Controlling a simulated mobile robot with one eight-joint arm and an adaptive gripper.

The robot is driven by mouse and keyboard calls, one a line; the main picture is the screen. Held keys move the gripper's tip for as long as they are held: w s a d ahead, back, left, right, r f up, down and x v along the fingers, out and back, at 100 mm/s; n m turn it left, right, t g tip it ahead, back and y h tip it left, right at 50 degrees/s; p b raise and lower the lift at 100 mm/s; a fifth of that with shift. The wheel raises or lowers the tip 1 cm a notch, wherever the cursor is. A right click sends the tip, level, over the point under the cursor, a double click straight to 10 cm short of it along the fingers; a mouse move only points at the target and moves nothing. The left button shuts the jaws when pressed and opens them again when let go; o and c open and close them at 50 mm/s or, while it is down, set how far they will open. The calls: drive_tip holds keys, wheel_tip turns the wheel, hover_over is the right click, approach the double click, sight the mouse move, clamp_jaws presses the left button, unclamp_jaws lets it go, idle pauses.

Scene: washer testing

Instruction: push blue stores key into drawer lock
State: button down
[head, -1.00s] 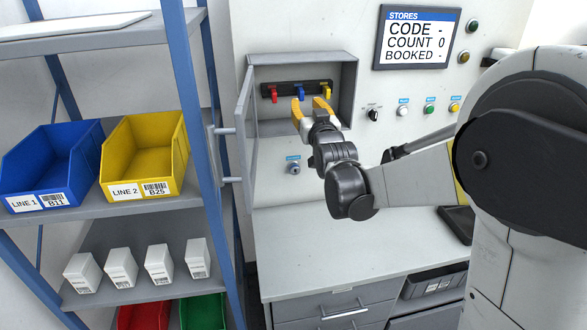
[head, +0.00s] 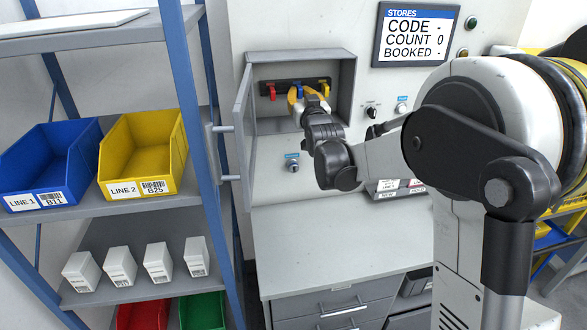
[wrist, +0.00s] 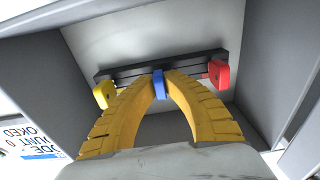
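The blue key (head: 299,90) hangs on the dark rack inside the open grey wall cabinet, between a red key (head: 271,91) and a yellow key (head: 325,87). My gripper (head: 305,92) reaches into the cabinet. In the wrist view its yellow fingers (wrist: 159,76) meet on both sides of the blue key (wrist: 159,88), shut on it, with the key still at the rack (wrist: 199,64). A round silver lock (head: 292,166) under a small blue label sits on the wall panel below the cabinet; the label is too small to read.
The cabinet door (head: 244,130) stands open on the left, beside a blue-posted shelf with blue (head: 50,160) and yellow (head: 145,150) bins. A grey counter (head: 330,245) with drawers lies below and is clear at front. Knobs and a STORES screen (head: 416,36) are at right.

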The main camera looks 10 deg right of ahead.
drive_tip(key=shift+s, duration=0.1)
drive_tip(key=shift+s+f, duration=0.15)
drive_tip(key=shift+s, duration=2.3)
approach(301, 94)
drive_tip(key=shift+s+f, duration=0.1)
drive_tip(key=shift+s, duration=0.3)
